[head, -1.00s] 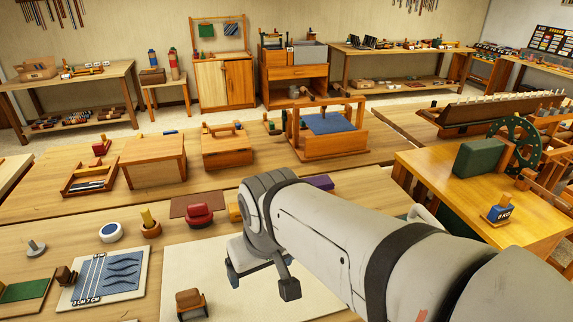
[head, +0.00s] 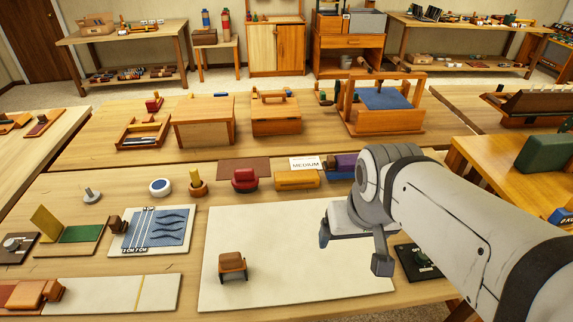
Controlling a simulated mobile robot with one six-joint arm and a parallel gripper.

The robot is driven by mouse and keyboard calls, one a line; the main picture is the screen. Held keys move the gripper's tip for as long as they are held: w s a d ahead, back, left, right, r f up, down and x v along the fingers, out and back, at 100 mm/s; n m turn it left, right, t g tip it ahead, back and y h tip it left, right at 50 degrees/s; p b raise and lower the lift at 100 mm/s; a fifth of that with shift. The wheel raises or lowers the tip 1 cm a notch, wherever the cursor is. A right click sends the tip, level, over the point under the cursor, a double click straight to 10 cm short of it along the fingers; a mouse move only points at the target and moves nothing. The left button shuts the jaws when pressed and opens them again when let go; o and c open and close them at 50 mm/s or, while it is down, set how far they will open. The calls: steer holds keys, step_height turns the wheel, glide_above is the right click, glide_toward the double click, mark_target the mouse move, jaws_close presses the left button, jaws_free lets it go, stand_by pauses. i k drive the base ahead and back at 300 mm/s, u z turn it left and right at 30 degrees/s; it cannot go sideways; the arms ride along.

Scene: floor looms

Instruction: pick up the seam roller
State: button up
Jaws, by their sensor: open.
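A small brown wooden piece (head: 232,264) with a dark frame stands alone on the left part of the cream board (head: 290,220). It looks like the seam roller, though its roller part is not clear. My gripper (head: 352,247) is open, pointing down over the right part of the board, to the right of the brown piece and apart from it. Nothing shows between its fingers.
Behind the board stand a red block (head: 244,180), a yellow block (head: 297,180) and a "MEDIUM" card (head: 305,163). A blue sample board (head: 155,230) lies to the left, and a black plate (head: 415,262) to the right. Much of the cream board is bare.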

mark_target(232, 266)
steer(key=u, duration=1.1)
steer(key=k, duration=0.8)
steer(key=z, duration=0.3)
steer(key=i, duration=1)
steer(key=z, duration=0.1)
